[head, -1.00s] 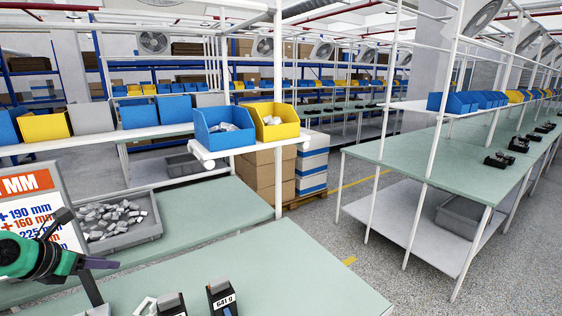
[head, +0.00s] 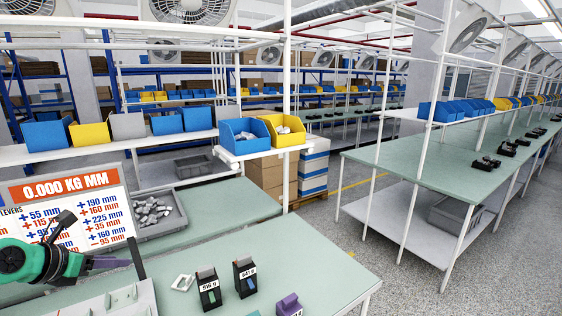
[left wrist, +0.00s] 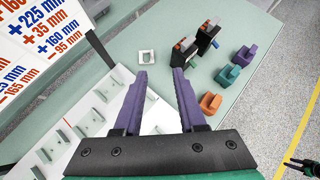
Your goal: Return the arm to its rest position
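My left gripper (head: 118,262), with a green and black wrist, is at the lower left of the head view, in front of the sign board and above the near bench (head: 300,262). In the left wrist view its two purple fingers (left wrist: 160,82) stand apart with nothing between them. A white tray with slots (left wrist: 75,130) lies below them. At the lower right corner of that view a dark pronged part (left wrist: 302,166) shows, perhaps my right gripper; its state is unclear. The right gripper is not in the head view.
Two black labelled blocks (head: 245,277), a white square frame (head: 182,282) and a purple block (head: 289,304) stand on the near bench. Teal (left wrist: 227,75) and orange (left wrist: 211,102) blocks show in the wrist view. The sign board (head: 70,210) rises behind the gripper. The aisle floor is clear.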

